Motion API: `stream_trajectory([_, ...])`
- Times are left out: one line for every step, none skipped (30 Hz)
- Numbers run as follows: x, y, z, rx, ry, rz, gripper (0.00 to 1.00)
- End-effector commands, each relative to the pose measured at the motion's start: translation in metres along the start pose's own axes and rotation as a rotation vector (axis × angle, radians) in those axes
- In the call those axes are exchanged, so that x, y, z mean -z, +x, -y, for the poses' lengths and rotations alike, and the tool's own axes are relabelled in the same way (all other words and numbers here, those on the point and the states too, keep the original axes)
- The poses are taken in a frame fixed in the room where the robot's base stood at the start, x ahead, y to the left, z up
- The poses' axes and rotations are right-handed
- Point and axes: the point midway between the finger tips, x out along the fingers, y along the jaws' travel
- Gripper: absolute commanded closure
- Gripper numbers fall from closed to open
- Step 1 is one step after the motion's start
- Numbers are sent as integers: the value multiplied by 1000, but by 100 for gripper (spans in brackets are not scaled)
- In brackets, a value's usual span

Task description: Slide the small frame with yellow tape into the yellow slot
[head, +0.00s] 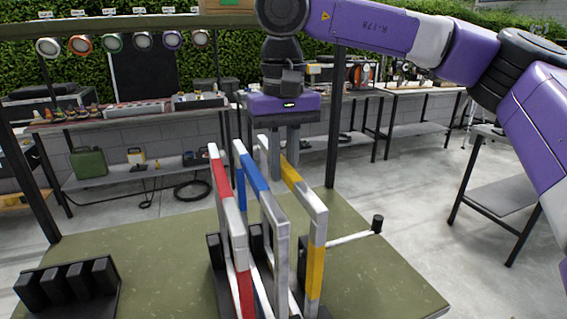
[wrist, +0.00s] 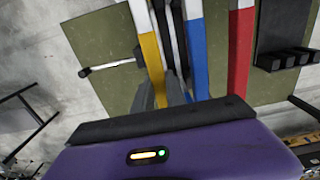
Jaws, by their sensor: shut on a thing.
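The frame with yellow tape (head: 316,262) stands upright, rightmost of three white frames in the head view. In the wrist view its yellow bar (wrist: 151,56) runs between the grey fingers of my gripper (wrist: 162,92). In the head view my gripper (head: 284,150) reaches down at the far upper end of this frame, and its fingertips are partly hidden. My gripper is shut on the yellow-taped frame. I cannot make out a yellow slot mark, and the frame's foot is partly hidden.
A blue-taped frame (head: 262,185) and a red-taped frame (head: 240,262) stand close left of it, by black holders (head: 215,252). An empty black slotted block (head: 68,288) is at front left. A white rod with a black knob (head: 377,224) lies right on the green table (head: 395,275).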

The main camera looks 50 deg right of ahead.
Motion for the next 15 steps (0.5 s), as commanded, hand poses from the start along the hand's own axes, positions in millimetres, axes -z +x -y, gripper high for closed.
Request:
stream_trajectory([0,-1,0,0,0,-1,100])
stream_trajectory([0,-1,0,1,0,-1,100])
stream_trajectory([0,-1,0,1,0,-1,100])
stream_trajectory([0,0,0,1,0,-1,100])
stream_trajectory([0,0,0,1,0,-1,100])
stream_trajectory([0,0,0,1,0,-1,100])
stream_trajectory([0,0,0,1,0,-1,100])
stream_trajectory([0,1,0,1,0,-1,100])
stream_trajectory([0,1,0,1,0,-1,100])
stream_trajectory([0,2,0,1,0,0,100])
stream_trajectory([0,2,0,1,0,0,100])
stream_trajectory([0,3,0,1,0,0,100])
stream_trajectory([0,3,0,1,0,-1,100])
stream_trajectory([0,3,0,1,0,-1,100])
stream_trajectory([0,4,0,1,0,-1,82])
